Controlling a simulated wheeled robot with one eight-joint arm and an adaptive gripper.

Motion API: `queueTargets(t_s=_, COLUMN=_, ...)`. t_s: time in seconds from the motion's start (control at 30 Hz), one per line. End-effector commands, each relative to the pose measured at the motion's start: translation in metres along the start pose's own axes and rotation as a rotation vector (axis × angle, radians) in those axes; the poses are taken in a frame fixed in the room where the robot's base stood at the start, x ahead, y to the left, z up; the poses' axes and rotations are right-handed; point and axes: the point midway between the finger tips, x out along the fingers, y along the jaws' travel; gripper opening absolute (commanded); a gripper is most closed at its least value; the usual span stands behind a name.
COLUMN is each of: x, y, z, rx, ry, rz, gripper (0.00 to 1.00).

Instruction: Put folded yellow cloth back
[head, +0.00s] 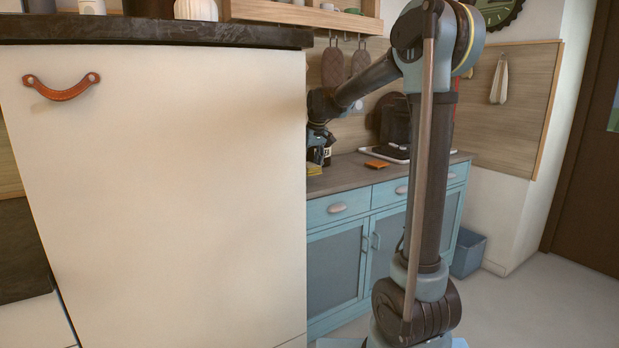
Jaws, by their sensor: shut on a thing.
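The folded yellow cloth (314,170) shows as a small yellow patch low over the counter, just right of the cream cabinet's edge. My gripper (317,160) is directly above it and is shut on it. The cabinet edge hides part of my gripper and of the cloth. I cannot tell whether the cloth touches the counter.
The blue cabinet's counter (345,178) holds an orange item (377,164) and a tray with dark cookware (395,128). A tall cream cabinet (170,190) with a leather pull (62,91) fills the left. A blue bin (468,253) stands on the floor, which is clear at right.

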Motion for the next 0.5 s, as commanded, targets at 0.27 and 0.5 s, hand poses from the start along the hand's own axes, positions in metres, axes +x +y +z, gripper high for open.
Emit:
queueTargets(t_s=0.27, x=0.028, y=0.001, z=0.009, rx=0.001, ry=0.0, rz=0.0, gripper=0.31)
queueTargets(t_s=0.5, x=0.04, y=0.001, z=0.013, rx=0.001, ry=0.0, rz=0.001, gripper=0.31)
